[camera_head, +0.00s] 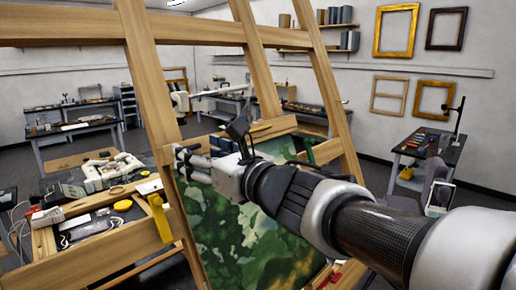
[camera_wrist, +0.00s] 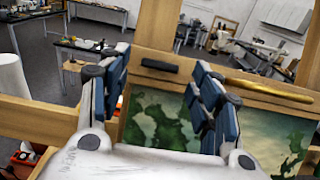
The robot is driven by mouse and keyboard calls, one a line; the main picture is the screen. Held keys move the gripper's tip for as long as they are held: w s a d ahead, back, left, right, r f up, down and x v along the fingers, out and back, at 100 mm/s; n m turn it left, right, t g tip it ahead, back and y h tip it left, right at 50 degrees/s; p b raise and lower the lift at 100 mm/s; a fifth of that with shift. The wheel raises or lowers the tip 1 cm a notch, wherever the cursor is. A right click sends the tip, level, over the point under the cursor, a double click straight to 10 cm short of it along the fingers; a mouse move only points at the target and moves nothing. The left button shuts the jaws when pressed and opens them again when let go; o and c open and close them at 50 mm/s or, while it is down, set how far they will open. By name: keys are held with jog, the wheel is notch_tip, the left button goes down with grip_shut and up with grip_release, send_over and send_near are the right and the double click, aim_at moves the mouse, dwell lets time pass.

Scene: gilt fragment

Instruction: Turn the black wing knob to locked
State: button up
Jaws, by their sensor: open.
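The black wing knob (camera_wrist: 160,65) shows in the wrist view as a short dark bar lying roughly level on the wooden crossbar of the easel, above the top edge of the green painting (camera_wrist: 158,118). My gripper (camera_wrist: 161,82) is open, with its blue-padded fingers to the left and right of the knob in the picture. The fingers look apart from it; the exact distance is unclear. In the head view my gripper (camera_head: 186,163) reaches in front of the painting (camera_head: 235,235) near the left upright, and I cannot make out the knob there.
A gold-coloured rod (camera_wrist: 270,90) lies along the crossbar to the right. The easel's wooden upright (camera_head: 148,90) stands close to my gripper. A yellow clamp (camera_head: 160,218) is below left. A side bench (camera_head: 80,205) holds tools, and another bench (camera_head: 430,146) stands at right.

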jog(key=shift+x, duration=0.95)
jog(key=c, duration=1.1)
